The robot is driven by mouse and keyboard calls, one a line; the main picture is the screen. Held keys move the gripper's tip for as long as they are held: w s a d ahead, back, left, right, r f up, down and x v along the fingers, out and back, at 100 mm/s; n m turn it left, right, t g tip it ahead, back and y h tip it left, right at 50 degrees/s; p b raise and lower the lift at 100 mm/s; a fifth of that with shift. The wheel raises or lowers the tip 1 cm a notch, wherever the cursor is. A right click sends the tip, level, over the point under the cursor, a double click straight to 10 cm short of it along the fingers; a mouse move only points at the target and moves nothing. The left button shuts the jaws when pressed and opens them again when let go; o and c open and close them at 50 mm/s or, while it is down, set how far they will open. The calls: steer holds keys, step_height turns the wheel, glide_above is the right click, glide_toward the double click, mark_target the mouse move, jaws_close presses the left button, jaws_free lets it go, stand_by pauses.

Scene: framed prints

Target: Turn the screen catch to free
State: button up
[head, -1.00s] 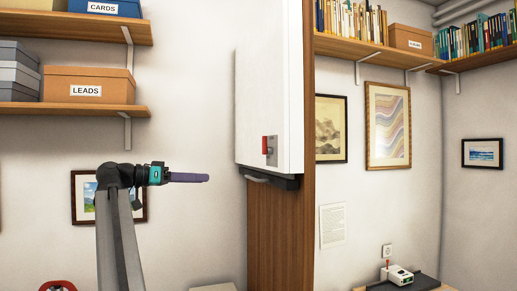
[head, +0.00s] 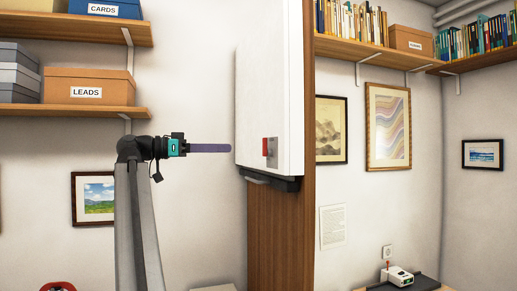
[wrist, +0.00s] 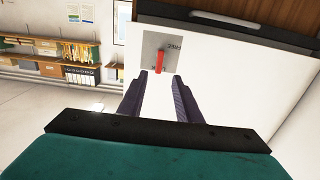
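The screen catch (head: 266,146) is a red lever on a grey plate (head: 271,160), set low on the white panel (head: 270,80). In the wrist view the red lever (wrist: 160,62) stands out from the plate (wrist: 150,44), which bears small lettering too blurred to read surely. My gripper (head: 230,148) is level with the catch and just left of it in the head view. In the wrist view its two purple fingers (wrist: 161,76) are apart and empty, with the lever just beyond the gap between the tips. No contact shows.
A dark ledge (head: 272,182) runs under the panel, beside a wooden post (head: 280,235). A framed landscape (head: 95,198) hangs behind my arm. Shelves with boxes (head: 90,87) are at upper left. The wall between shelves and panel is clear.

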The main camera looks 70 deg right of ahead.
mark_target(263, 148)
steer(key=p+x, duration=0.4)
steer(key=x, duration=0.9)
steer(key=shift+a, duration=0.1)
jaws_close()
